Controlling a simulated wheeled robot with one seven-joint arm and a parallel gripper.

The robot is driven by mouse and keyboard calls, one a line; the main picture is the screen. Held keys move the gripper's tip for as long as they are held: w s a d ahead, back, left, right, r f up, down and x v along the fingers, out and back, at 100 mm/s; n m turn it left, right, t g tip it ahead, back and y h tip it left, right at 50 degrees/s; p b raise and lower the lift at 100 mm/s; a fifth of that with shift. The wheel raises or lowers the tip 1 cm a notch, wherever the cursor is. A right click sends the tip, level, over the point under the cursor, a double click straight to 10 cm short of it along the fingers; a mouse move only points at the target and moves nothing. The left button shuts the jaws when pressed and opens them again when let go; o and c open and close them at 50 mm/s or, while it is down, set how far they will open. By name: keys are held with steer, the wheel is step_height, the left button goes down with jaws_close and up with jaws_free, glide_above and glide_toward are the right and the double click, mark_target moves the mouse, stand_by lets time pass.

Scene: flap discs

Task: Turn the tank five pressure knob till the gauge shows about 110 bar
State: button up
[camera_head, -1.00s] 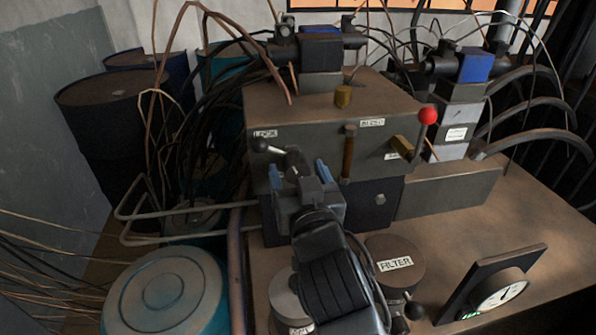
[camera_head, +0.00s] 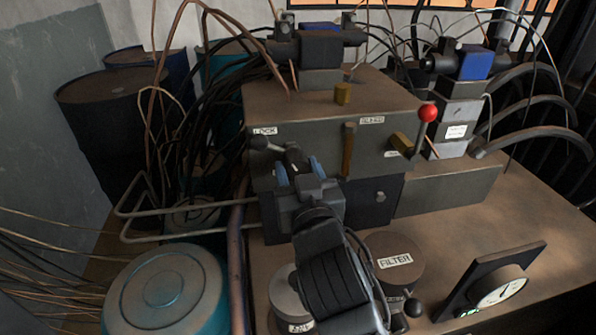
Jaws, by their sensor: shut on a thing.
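My gripper (camera_head: 298,170) is at the front face of the brown-grey valve block (camera_head: 310,117), below the LOCK label. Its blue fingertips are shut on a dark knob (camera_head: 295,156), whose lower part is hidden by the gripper. Whether this is the tank five pressure knob cannot be read. A short lever with a ball end (camera_head: 258,143) sticks out to the left beside it. The round white gauge (camera_head: 503,290) stands at the lower right in a black frame. Its dark needle shows, but its numbers are too small to read.
A red-ball lever (camera_head: 427,113) and a brown upright handle (camera_head: 348,150) are right of my gripper. A FILTER canister (camera_head: 392,258) stands close to my arm. Bent pipes (camera_head: 160,212) and cables lie to the left. The tabletop at right is mostly clear.

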steer(key=shift+n, duration=0.7)
steer(key=o, duration=1)
steer(key=shift+o, duration=0.2)
steer(key=shift+s, duration=0.1)
steer(key=b+v, duration=0.1)
steer(key=v, duration=0.6)
steer(key=shift+s, duration=0.3)
steer(key=shift+d, duration=0.15)
